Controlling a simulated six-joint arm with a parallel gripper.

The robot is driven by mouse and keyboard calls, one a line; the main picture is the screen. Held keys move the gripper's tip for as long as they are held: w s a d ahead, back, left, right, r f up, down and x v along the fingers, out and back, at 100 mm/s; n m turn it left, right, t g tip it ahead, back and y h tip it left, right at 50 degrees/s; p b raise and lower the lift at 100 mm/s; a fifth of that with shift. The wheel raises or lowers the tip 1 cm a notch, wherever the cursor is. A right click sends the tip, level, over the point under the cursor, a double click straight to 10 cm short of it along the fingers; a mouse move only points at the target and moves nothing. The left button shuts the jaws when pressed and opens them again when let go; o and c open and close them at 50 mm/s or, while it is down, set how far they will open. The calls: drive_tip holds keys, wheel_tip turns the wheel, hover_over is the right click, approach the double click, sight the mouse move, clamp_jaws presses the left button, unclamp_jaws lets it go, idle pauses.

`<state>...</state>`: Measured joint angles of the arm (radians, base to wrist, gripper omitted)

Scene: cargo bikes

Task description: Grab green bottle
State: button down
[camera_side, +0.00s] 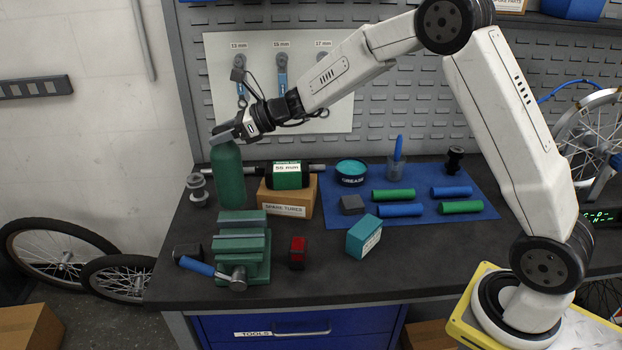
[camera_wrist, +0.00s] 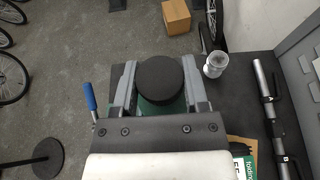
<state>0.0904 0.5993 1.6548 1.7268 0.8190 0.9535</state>
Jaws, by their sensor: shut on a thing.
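The green bottle (camera_side: 229,178) stands upright at the left back of the dark workbench in the side view. My gripper (camera_side: 226,133) is at its top, reaching in from the right. In the wrist view, the bottle's round black cap (camera_wrist: 160,80) sits between the two grey fingers of my gripper (camera_wrist: 157,92), with a little green showing below it. The fingers are shut on the bottle near its top. The bottle's base is partly hidden behind the green vise in the side view, so I cannot tell whether it touches the bench.
A green vise (camera_side: 243,252) stands in front of the bottle. A cardboard spare tubes box (camera_side: 289,198) with a green box on it is to the right. A metal part (camera_side: 198,190) is close on the left. A blue mat (camera_side: 335,212) with grips lies farther right.

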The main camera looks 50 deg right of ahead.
drive_tip(key=shift+s+d+r, duration=0.1)
drive_tip(key=shift+s+r, duration=0.3)
drive_tip(key=shift+s, duration=0.4)
drive_tip(key=shift+s+d+r, duration=0.1)
drive_tip(key=shift+s+r, duration=0.3)
drive_tip(key=shift+s, duration=0.45)
drive_tip(key=shift+s+d+r, duration=0.1)
drive_tip(key=shift+s+r, duration=0.3)
drive_tip(key=shift+s, duration=0.4)
drive_tip(key=shift+r, duration=0.1)
